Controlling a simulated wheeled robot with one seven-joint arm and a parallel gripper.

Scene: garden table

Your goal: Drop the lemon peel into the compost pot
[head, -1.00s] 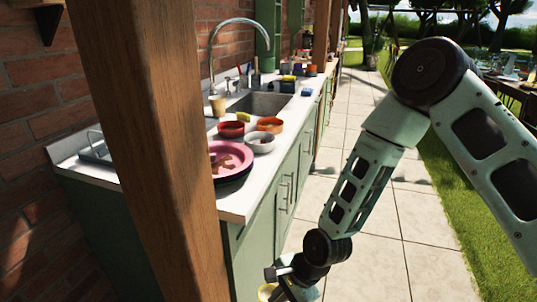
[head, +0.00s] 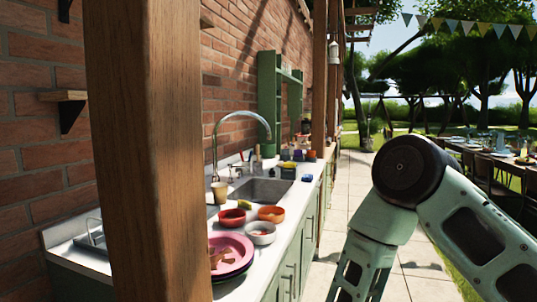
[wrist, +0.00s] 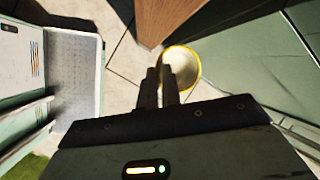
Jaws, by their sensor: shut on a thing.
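In the wrist view, my gripper (wrist: 162,72) is shut on the lemon peel (wrist: 186,62), a round, cup-like piece with a yellow rim and pale inside. The peel sticks out past the fingertips, to their right, and hangs over the paving. The gripper and peel are outside the head view, where only my upper arm shows. I cannot pick out a compost pot in either view.
A wooden post (head: 150,150) stands close at the left; its foot shows near the peel in the wrist view (wrist: 168,18). Green cabinets carry a counter (head: 275,255) with stacked plates (head: 232,250), bowls (head: 262,232), a cup (head: 220,190) and a sink (head: 262,190). The paved path (head: 345,180) is clear.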

